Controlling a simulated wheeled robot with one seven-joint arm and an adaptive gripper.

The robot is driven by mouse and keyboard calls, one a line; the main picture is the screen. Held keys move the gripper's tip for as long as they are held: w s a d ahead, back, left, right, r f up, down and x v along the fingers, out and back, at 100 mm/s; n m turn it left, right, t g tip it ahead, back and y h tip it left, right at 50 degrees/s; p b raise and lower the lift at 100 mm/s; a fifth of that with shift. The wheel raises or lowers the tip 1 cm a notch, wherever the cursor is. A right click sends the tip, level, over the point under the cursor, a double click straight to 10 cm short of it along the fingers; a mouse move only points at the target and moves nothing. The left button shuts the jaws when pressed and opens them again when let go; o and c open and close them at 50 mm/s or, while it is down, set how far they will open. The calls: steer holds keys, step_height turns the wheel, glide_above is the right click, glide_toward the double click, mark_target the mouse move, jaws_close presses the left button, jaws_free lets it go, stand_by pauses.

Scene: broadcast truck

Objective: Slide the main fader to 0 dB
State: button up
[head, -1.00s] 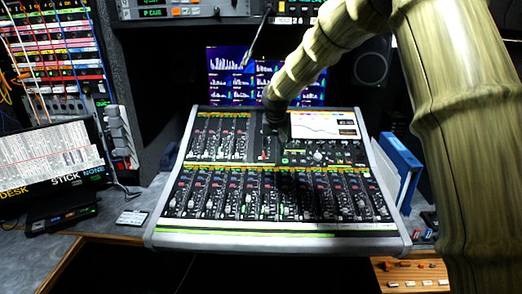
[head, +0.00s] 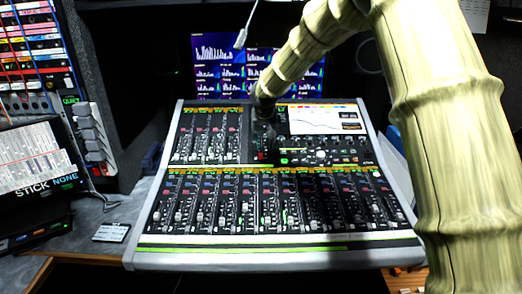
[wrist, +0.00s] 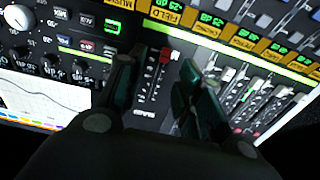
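The mixing console (head: 290,255) fills the middle of the head view. The main fader (wrist: 165,55) has a red cap and sits in its own slot, with scale marks running along it in the wrist view. Its red cap also shows as a small spot in the head view (head: 262,156). My gripper (wrist: 161,65) is open, its two dark fingers on either side of the fader strip with a gap between them. I cannot tell whether a finger touches the cap. In the head view, my gripper (head: 264,135) hangs over the console's upper middle. The scale numbers are too small to read.
Channel faders (head: 210,145) lie left of the main fader and in a long row (head: 270,205) below it. A screen (head: 325,119) and knobs lie to its right. Monitors (head: 222,60) stand behind; a rack (head: 35,60) is at left.

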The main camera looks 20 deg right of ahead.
mark_target(261, 154)
steer(key=w+f, duration=0.1)
steer(key=f, duration=0.1)
steer(key=w+f, duration=0.4)
steer(key=f, duration=0.1)
steer(key=shift+w, duration=0.1)
steer(key=shift+s+d, duration=0.1)
steer(key=shift+s, duration=0.25)
steer(key=shift+s+r, duration=0.45)
steer(key=shift+s, duration=0.1)
steer(key=shift+w+f, duration=0.65)
steer(key=shift+f, duration=0.1)
steer(key=shift+c, duration=0.9)
steer(key=shift+s+r, duration=0.15)
steer(key=shift+r, duration=0.1)
jaws_close()
